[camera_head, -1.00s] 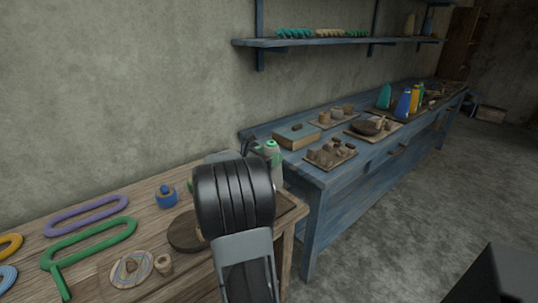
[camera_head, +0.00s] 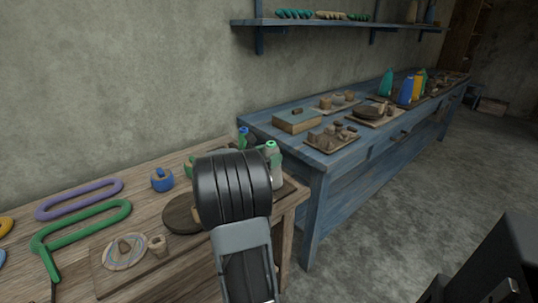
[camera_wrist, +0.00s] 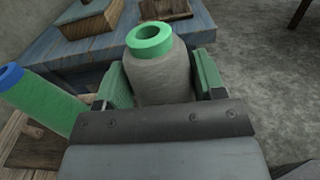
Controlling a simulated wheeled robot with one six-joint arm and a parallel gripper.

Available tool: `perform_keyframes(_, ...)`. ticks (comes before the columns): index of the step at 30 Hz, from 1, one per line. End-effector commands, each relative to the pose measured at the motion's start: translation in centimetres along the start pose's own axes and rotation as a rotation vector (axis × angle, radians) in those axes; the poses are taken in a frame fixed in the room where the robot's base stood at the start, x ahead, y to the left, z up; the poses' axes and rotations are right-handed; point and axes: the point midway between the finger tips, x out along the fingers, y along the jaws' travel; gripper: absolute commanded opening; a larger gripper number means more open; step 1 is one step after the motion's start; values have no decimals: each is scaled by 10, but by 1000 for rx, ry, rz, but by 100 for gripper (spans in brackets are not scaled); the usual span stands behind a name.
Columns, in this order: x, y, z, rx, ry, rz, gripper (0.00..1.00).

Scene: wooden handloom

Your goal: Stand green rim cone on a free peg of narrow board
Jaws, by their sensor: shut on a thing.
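The green rim cone (camera_wrist: 163,78) is a grey-white cone with a bright green ring on top. It stands nearly upright between the green finger pads of my gripper (camera_wrist: 165,88), which is shut on it. It also shows in the head view (camera_head: 275,168), just right of my dark wrist, which hides most of the gripper. On the blue bench, several coloured cones, among them teal, blue (camera_head: 409,90) and yellow, stand upright on what seems to be a dark narrow board (camera_head: 440,95). Its pegs are too small to make out.
A green cone with a blue rim (camera_wrist: 40,97) is left of my gripper. The wooden table (camera_head: 150,205) holds loops, a round dark disc (camera_head: 184,214) and small pots. Trays and a box (camera_head: 297,123) lie on the blue bench (camera_head: 325,168).

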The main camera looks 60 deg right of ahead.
Motion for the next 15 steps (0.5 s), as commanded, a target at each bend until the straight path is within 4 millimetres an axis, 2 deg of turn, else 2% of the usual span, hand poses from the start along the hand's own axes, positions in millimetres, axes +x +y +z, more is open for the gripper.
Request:
perform_keyframes(4, 0, 0, 1, 1, -1, 0, 14)
perform_keyframes(5, 0, 0, 1, 1, -1, 0, 66)
perform_keyframes(13, 0, 0, 1, 0, -1, 0, 92)
perform_keyframes(15, 0, 0, 1, 0, 0, 0, 93)
